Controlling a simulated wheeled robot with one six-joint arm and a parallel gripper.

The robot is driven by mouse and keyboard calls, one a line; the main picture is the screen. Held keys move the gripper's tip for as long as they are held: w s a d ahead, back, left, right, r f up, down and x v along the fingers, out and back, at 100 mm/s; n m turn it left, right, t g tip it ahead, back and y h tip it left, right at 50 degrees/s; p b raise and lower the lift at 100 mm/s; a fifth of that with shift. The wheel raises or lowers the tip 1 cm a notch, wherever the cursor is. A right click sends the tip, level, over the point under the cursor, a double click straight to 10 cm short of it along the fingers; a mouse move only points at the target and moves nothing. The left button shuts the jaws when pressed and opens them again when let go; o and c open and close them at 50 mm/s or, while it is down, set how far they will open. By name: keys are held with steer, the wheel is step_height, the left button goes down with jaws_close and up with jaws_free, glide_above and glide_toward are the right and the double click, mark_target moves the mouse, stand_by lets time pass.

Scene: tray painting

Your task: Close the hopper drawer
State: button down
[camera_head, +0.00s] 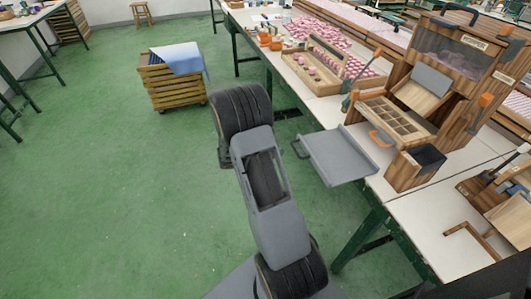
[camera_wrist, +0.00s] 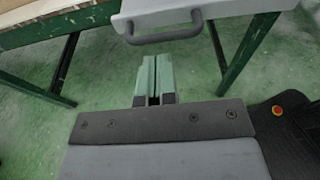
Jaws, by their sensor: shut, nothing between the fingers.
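The hopper (camera_head: 455,60) is a wooden cabinet with a clear window, standing on the white table. A grey drawer (camera_head: 338,157) juts out low in front of it, past the table's edge, standing open. Its dark bar handle (camera_head: 299,149) faces the aisle. In the wrist view the drawer's pale front (camera_wrist: 190,8) and its handle (camera_wrist: 163,31) show at the top. My gripper (camera_wrist: 153,60) is shut and empty, with its greenish fingertips just short of the handle and apart from it in the picture. In the head view my arm hides the fingers.
A wooden compartment tray (camera_head: 398,119) and a dark open box (camera_head: 416,165) stand by the hopper. A wooden rack (camera_head: 312,70) with pink pieces stands farther along the table. Green table legs (camera_head: 358,238) flank the drawer.

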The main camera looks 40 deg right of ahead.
steer(key=shift+x, duration=2.05)
steer(key=shift+d, duration=0.1)
